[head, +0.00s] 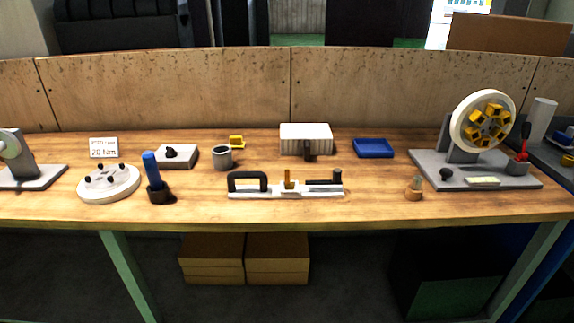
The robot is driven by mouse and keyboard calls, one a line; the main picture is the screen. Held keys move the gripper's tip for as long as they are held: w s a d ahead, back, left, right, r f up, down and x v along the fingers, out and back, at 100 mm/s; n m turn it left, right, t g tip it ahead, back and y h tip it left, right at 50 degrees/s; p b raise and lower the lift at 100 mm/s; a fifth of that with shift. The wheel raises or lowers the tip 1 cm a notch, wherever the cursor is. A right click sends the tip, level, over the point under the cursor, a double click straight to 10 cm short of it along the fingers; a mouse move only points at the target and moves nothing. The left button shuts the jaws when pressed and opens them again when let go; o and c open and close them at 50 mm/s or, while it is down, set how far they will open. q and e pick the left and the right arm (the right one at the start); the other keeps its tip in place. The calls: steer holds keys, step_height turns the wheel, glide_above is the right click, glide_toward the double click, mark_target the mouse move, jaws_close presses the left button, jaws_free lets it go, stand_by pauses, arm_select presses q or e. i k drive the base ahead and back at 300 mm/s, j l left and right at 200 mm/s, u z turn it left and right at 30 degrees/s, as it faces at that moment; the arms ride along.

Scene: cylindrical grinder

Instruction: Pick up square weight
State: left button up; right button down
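No thing is plainly marked as the square weight. A flat grey square block (177,157) with a small black knob on top lies on the left half of the wooden table. A small yellow block (237,141) lies behind the grey cup (222,157) and is too small to make out well; it could also be the weight. Both rest on the table top with nothing gripping them. Neither of my grippers is in view.
A white disc (108,183), a blue-handled tool (152,178), and a black-handled bar gauge (286,188) stand along the front. A ribbed white box (306,138) and blue tray (373,148) are behind. A wheel stand (475,172) fills the right. A wooden panel (160,90) closes the back.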

mark_target(289, 185)
steer(key=i+l+u, duration=0.1)
steer(key=i+l, duration=0.15)
steer(key=i+l+u, duration=0.1)
steer(key=l, duration=0.35)
steer(key=i+l+u, duration=0.1)
steer(key=i+l, duration=0.2)
steer(key=l, duration=0.1)
